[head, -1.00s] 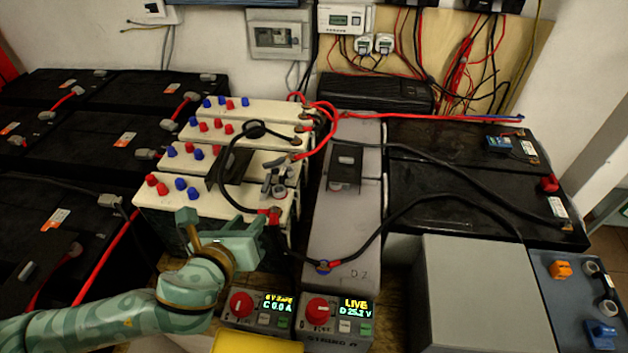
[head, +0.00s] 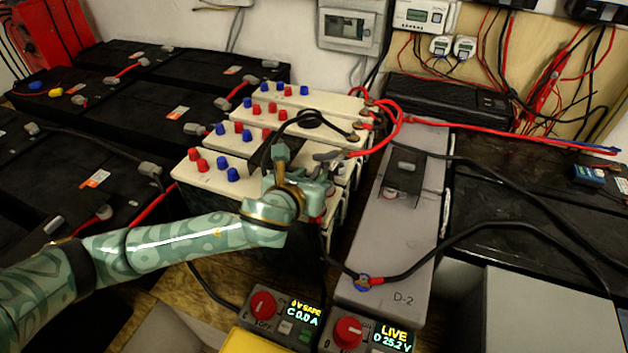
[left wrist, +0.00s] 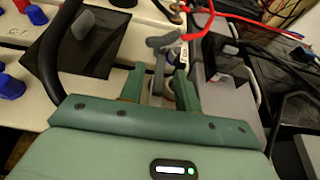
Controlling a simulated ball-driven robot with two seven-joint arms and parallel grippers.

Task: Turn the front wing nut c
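A grey wing nut (head: 328,156) stands at the right end of the front cream battery row (head: 205,178). In the left wrist view the grey wing nut (left wrist: 164,41) shows at and just beyond the fingertips, with a grey upright part reaching down between the fingers. My left gripper (head: 304,166) is over the front battery's right end and hides part of the terminal there. In the left wrist view its two green fingers (left wrist: 160,76) are apart, one on each side of the grey part, with gaps visible. Whether either finger touches it, I cannot tell. My right gripper is out of view.
Red and black cables (head: 405,103) run close behind the nut. A grey long case (head: 392,235) stands to the right. Red and blue caps (head: 233,174) line the battery tops. Two control boxes with displays, one reading LIVE (head: 385,335), stand in front.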

